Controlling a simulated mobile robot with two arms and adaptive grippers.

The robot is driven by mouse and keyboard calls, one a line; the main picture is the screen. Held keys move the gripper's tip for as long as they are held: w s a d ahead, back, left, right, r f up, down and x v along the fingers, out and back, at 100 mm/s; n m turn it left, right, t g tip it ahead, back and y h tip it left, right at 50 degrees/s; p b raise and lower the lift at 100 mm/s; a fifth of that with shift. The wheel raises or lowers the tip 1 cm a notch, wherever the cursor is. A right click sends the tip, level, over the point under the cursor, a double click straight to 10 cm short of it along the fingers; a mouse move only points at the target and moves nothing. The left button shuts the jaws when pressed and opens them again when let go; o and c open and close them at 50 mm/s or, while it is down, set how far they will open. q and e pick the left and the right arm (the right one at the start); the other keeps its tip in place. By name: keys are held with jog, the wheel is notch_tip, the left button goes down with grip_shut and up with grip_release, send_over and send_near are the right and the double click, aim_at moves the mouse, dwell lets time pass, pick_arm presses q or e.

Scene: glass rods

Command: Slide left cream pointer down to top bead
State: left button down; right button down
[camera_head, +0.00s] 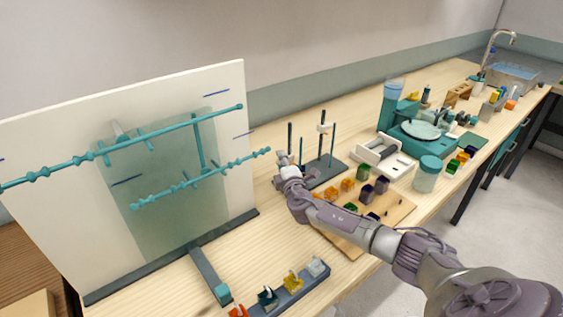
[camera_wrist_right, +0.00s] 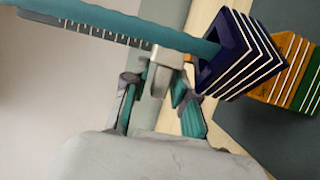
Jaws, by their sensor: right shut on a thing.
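My right gripper (camera_head: 283,160) is at the left side of the dark rod stand (camera_head: 328,176). In the right wrist view the gripper (camera_wrist_right: 160,80) is shut on the left cream pointer (camera_wrist_right: 171,56), which lies against a teal rod (camera_wrist_right: 130,18) with a ruler scale (camera_wrist_right: 112,37) beside it. A dark blue top bead (camera_wrist_right: 235,55) is on the rod, close to the pointer; I cannot tell whether they touch. Orange (camera_wrist_right: 285,65) and green (camera_wrist_right: 306,92) beads follow it. The other cream pointer (camera_head: 323,128) is high on the right of the stand. My left gripper is not in view.
A pale panel with teal bars (camera_head: 170,140) stands at left. A wooden board with coloured blocks (camera_head: 400,208) lies right of my gripper. A lidded jar (camera_head: 428,174), a white device (camera_head: 385,157) and a teal machine (camera_head: 412,125) stand behind. A dark holder (camera_head: 290,290) is in front.

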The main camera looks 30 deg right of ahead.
jog(key=shift+r, duration=0.25)
jog(key=c, duration=1.2)
grip_release()
jog(key=shift+o, duration=0.2)
jog(key=v, duration=0.7)
jog(key=shift+s, duration=0.2)
